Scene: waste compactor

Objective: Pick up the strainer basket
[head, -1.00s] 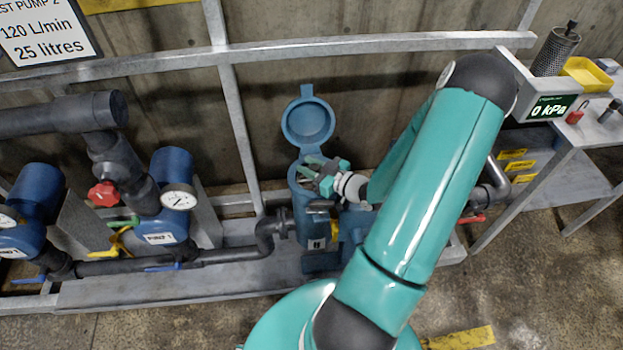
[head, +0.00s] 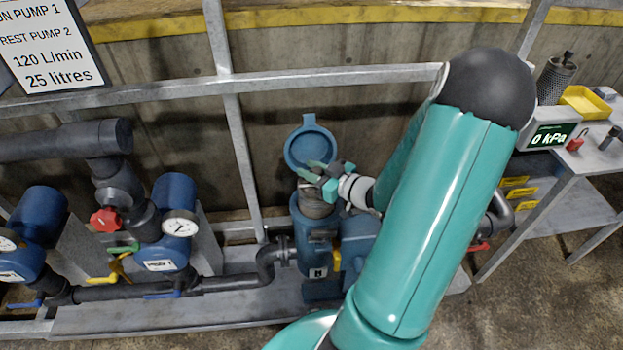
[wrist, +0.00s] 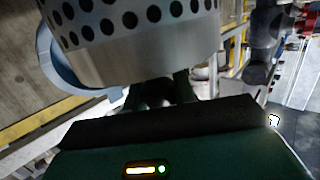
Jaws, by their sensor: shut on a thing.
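The strainer basket (wrist: 140,35) is a perforated metal cylinder with a plain band, large and close in the wrist view. In the head view a small part of the basket (head: 317,207) shows under my gripper (head: 312,173), at the mouth of the blue strainer housing (head: 313,238). My gripper is shut on the basket; its fingertips are mostly hidden in the wrist view. The basket's lower part is hidden by the housing in the head view. The housing's round blue lid (head: 310,146) stands open behind it.
A second perforated cylinder (head: 555,80) stands on the bench at right, near a yellow tray (head: 586,102) and a 0 kPa display (head: 551,135). A grey rail (head: 300,80) crosses behind the housing. Pumps, pipes and a red-handled valve (head: 105,218) are at left.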

